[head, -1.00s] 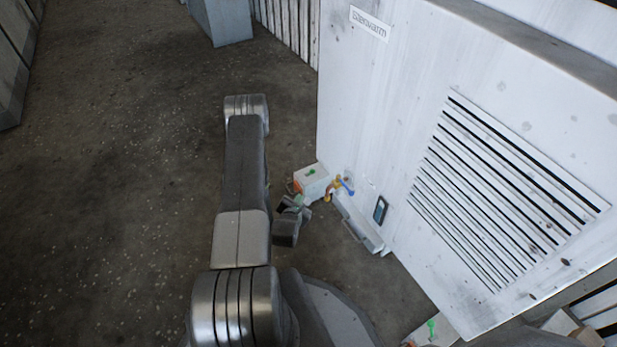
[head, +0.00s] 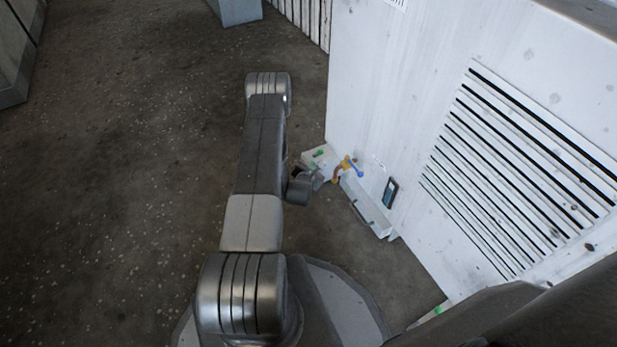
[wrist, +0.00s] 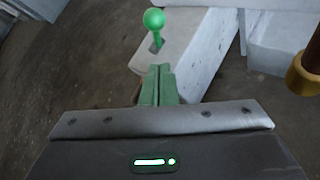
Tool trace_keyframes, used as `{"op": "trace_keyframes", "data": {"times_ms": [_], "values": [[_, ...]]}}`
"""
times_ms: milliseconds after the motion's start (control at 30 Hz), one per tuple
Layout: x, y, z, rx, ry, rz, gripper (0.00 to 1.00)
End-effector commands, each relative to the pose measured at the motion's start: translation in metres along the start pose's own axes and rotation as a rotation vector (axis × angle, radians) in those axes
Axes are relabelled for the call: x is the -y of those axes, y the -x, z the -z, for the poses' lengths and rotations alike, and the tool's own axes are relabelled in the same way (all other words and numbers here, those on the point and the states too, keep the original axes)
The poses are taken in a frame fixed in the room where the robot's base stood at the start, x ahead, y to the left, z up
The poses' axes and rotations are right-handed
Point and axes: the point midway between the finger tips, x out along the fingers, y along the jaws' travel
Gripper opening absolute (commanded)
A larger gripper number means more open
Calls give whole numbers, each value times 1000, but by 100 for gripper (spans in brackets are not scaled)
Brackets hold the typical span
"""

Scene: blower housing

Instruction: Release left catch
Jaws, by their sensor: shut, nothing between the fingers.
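The left catch (wrist: 154,20) is a green lever with a ball knob, rising from a slot in a pale block in the wrist view. It also shows as a small green spot on the white block (head: 318,153) in the head view. My gripper (wrist: 158,72) has green fingers pressed together with nothing between them. In the wrist view the fingertips lie just below the lever's base in the picture; I cannot tell whether they touch the block. In the head view my wrist partly covers the block.
The white housing panel (head: 400,95) with louvres stands to the right. An orange-brown pipe elbow (head: 342,172) with a blue handle (head: 354,167) is close right of my gripper. A white ledge (head: 366,205) runs below. Another green-topped block (head: 440,309) is lower right. Open floor lies left.

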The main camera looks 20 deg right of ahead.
Motion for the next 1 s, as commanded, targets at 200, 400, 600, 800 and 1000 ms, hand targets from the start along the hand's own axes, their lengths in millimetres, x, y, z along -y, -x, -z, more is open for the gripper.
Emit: {"op": "trace_keyframes", "data": {"times_ms": [200, 400, 600, 800, 1000], "values": [[0, -18, -20, 4, -1, 0, 0], [0, -21, -24, 2, 0, 0, 0], [0, -21, -24, 2, 0, 0, 0], [-1, -19, -26, -8, 9, 10, 0], [1, -14, -28, -43, 48, 48, 0]]}}
